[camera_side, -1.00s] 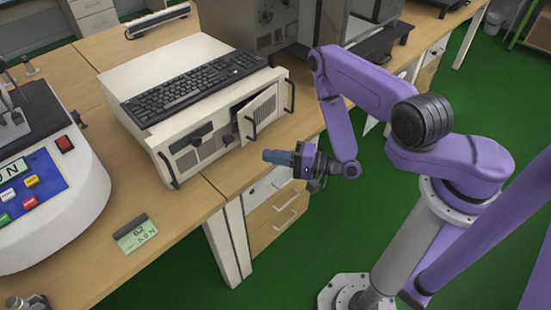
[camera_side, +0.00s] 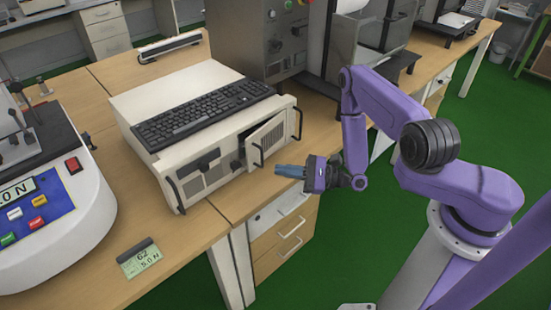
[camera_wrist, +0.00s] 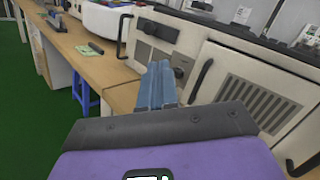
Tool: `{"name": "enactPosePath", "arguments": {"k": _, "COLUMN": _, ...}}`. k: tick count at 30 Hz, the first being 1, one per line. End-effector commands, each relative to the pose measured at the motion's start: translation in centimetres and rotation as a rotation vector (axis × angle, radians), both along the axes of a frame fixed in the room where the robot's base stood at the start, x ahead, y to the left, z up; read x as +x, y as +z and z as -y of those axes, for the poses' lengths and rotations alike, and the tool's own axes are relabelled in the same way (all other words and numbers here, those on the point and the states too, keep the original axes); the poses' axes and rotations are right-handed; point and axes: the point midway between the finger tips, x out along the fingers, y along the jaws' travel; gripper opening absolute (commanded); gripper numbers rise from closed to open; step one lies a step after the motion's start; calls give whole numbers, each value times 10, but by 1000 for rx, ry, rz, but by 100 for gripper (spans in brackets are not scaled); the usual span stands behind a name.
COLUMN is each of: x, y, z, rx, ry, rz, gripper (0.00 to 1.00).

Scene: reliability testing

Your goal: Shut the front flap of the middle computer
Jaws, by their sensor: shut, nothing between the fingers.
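The middle computer (camera_side: 205,88) is a cream case on the wooden bench with a black keyboard (camera_side: 200,110) on top. Its front flap (camera_side: 269,136), a vented panel with a black handle, stands ajar, swung out on its left side with a dark gap behind. In the wrist view the flap (camera_wrist: 222,80) fills the right, its handle just right of my fingers. My gripper (camera_side: 278,170) is shut and empty, its blue fingers pointing left, in front of and below the flap. The fingers (camera_wrist: 158,68) also show in the wrist view. I see no clear contact with the flap.
A force tester (camera_side: 60,230) with coloured buttons stands at the left. Dark grey equipment (camera_side: 268,45) stands behind the computer. The space before the computer's front is free.

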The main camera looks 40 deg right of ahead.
Motion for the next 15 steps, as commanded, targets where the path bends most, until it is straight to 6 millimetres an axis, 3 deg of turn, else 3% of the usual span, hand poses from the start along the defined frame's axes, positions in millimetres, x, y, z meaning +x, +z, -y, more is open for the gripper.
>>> {"name": "enactPosePath", "arguments": {"k": 15, "x": 9, "y": -4, "z": 53, "rx": 590, "ry": 301, "rz": -642, "gripper": 0}}
